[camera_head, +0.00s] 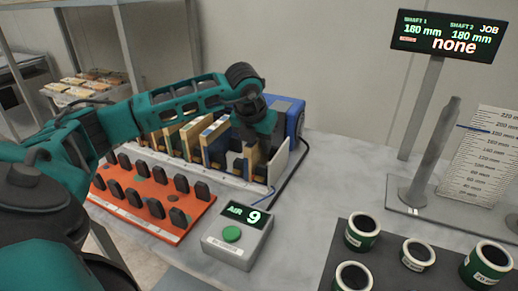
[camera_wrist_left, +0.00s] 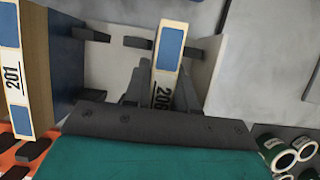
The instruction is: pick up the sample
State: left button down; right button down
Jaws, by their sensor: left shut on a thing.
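My left gripper (camera_head: 256,142) reaches down at the right end of the rack of samples (camera_head: 205,174). In the left wrist view, my left gripper (camera_wrist_left: 162,92) is shut on a narrow sample (camera_wrist_left: 169,48) with a cream frame, a blue patch and the label 206. The sample stands between the fingers, among the rack's dark pegs and a pale end wall. I cannot tell whether it still touches the rack. A sample labelled 201 (camera_wrist_left: 10,73) stands to its left, apart from the gripper. My right gripper is not in view.
An orange board with black knobs (camera_head: 150,190) lies in front of the rack. A grey box with a green button (camera_head: 237,238) reads AIR 9. Green-banded rings (camera_head: 362,232) sit on a dark mat at right. A sign (camera_head: 447,37) reads none. A blue machine (camera_head: 290,115) stands behind.

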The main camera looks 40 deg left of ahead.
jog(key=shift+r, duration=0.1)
pick_arm(q)
jog(key=shift+r+p, duration=0.45)
jog(key=shift+p, duration=0.05)
notch_tip(320, 180, up, 20)
jog(key=p, duration=0.1)
jog(key=shift+f, duration=0.15)
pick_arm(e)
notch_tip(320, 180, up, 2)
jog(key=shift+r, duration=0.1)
pick_arm(q)
jog(key=shift+f, duration=0.15)
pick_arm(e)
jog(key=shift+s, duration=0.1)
